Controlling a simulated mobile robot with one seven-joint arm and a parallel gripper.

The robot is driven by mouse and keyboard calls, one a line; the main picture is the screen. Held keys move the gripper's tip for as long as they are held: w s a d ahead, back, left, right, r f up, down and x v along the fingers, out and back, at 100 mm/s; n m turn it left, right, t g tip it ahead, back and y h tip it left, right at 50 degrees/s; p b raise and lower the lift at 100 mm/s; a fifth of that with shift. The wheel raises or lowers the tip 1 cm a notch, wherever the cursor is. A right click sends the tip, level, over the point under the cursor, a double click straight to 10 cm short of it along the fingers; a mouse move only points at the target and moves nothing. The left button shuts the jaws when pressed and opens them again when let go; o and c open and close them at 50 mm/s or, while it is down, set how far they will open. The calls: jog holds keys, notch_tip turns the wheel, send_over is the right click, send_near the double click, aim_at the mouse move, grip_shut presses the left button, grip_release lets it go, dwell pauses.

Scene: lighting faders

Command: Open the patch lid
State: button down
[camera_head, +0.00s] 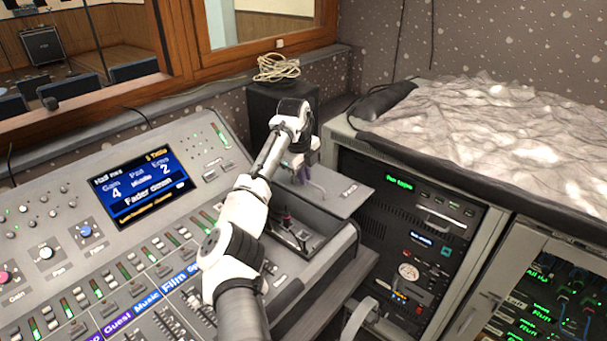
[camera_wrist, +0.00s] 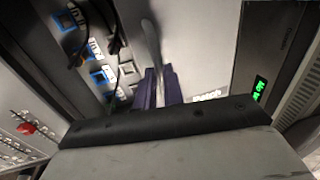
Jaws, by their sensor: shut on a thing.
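The patch lid (camera_head: 338,200) is a flat grey panel with a small label at the console's right end. It juts past the console's right side. Part of the compartment (camera_head: 297,238) beside it is uncovered; a dark cable plug shows inside. In the wrist view, blue-rimmed sockets (camera_wrist: 98,75) and black cables show left of the lid (camera_wrist: 205,45). My gripper (camera_head: 301,172) is over the lid, its purple fingers shut on the lid's light handle. The handle (camera_wrist: 151,38) also shows between the fingers (camera_wrist: 158,88) in the wrist view.
The mixing console (camera_head: 110,255) has faders, knobs and a lit screen (camera_head: 143,187). A dark speaker (camera_head: 262,105) with coiled cable stands behind the lid. An equipment rack (camera_head: 405,250) stands close on the right. My forearm crosses above the console.

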jog(key=c, duration=1.5)
grip_release()
jog(key=shift+a, duration=0.1)
notch_tip(320, 180, up, 14)
jog(key=s+a+b, duration=0.1)
jog(key=s+b, duration=0.1)
jog(key=b, duration=0.1)
jog(key=shift+a+f, duration=0.15)
jog(key=shift+a, duration=0.25)
jog(key=shift+f, duration=0.15)
